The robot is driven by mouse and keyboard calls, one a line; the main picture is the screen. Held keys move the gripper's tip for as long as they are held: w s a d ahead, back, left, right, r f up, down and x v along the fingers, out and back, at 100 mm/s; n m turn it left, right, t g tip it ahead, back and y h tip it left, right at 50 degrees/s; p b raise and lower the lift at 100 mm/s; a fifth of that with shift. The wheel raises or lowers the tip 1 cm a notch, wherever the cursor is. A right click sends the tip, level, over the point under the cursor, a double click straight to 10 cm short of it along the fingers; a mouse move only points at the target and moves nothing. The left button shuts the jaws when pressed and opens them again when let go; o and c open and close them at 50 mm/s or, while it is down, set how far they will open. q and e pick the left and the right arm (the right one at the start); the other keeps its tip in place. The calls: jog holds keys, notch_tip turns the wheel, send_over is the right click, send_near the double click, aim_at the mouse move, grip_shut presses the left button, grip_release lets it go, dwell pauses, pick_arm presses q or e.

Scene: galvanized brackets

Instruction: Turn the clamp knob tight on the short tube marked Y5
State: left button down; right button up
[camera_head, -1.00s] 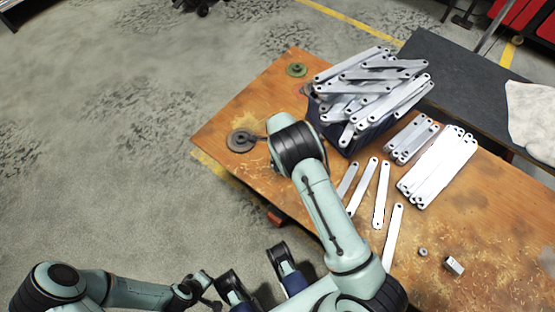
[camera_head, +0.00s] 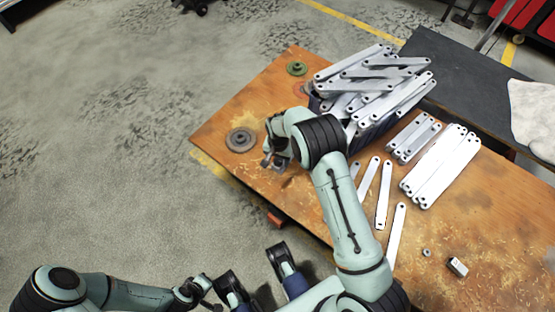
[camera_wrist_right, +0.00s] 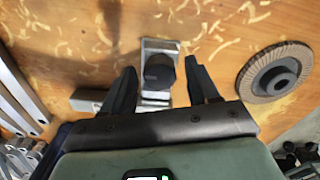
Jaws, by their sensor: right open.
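In the right wrist view a dark round clamp knob (camera_wrist_right: 159,72) sits on a bright metal clamp (camera_wrist_right: 160,45) lying on the wooden table. A short grey tube-like piece (camera_wrist_right: 87,100) sticks out to the left of the clamp. No Y5 mark is legible. My right gripper (camera_wrist_right: 160,82) is open, with one finger on each side of the knob and gaps visible; I cannot tell its height. In the head view my right gripper (camera_head: 272,160) is near the table's left edge, and the clamp is not clear there. My left gripper (camera_head: 200,288) is small, low over the floor.
A grey abrasive disc (camera_head: 241,139) lies left of my right gripper; it also shows in the wrist view (camera_wrist_right: 276,76). A green disc (camera_head: 297,69) lies farther back. A dark blue crate (camera_head: 378,134) heaped with metal bars stands behind my right arm. Loose bars (camera_head: 383,195) lie to the right.

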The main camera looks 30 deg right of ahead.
jog(key=n, duration=0.3)
dwell(0.4)
jog(key=c, duration=0.9)
jog(key=shift+c, duration=0.2)
